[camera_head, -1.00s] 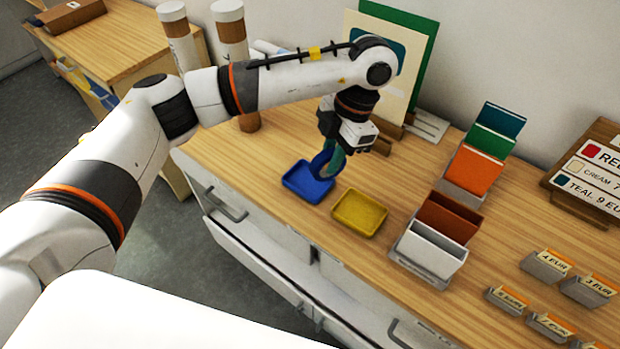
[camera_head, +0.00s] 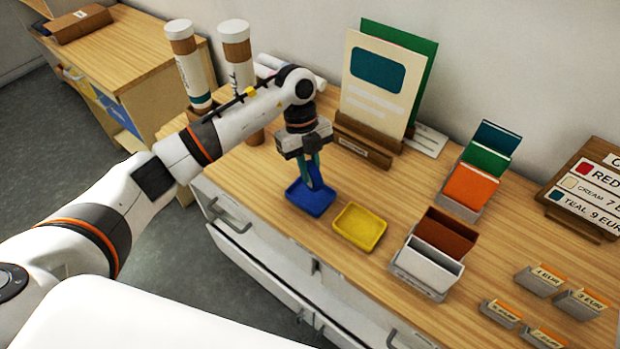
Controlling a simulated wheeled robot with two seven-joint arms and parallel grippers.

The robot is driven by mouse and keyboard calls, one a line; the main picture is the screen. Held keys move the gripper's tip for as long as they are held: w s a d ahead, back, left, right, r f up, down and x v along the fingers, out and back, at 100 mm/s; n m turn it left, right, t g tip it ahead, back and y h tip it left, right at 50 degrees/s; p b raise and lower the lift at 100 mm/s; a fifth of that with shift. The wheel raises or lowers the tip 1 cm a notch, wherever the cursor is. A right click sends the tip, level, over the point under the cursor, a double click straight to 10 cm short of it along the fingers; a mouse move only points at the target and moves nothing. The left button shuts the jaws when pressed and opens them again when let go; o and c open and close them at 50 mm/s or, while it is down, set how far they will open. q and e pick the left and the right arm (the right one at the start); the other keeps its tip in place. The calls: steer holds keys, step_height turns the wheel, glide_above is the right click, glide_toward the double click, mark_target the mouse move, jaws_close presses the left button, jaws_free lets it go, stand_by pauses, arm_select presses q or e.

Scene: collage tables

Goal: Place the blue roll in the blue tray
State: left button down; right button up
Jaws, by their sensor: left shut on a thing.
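My left gripper (camera_head: 311,172) points down over the blue tray (camera_head: 309,205) on the wooden table. It is shut on the blue roll (camera_head: 315,174), which is mostly hidden between the fingers. The lower part of the roll is just above or at the tray's back part; I cannot tell whether it touches the tray. The tray looks otherwise empty. My right gripper is not in view.
A yellow tray (camera_head: 360,228) sits right of the blue one. A card holder (camera_head: 428,262) and a framed card stand (camera_head: 364,150) stand further right and behind. Tall tubes (camera_head: 238,60) stand at the back left. The table front edge is close.

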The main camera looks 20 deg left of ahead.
mark_target(310, 178)
arm_select(q)
steer(key=shift+f, duration=0.65)
step_height(310, 178, down, 2)
steer(key=shift+f+p, duration=0.15)
steer(key=shift+p, duration=0.35)
steer(key=shift+f, duration=0.4)
steer(key=shift+f, duration=0.1)
steer(key=shift+f, duration=0.15)
steer(key=c, duration=1.3)
jaws_free()
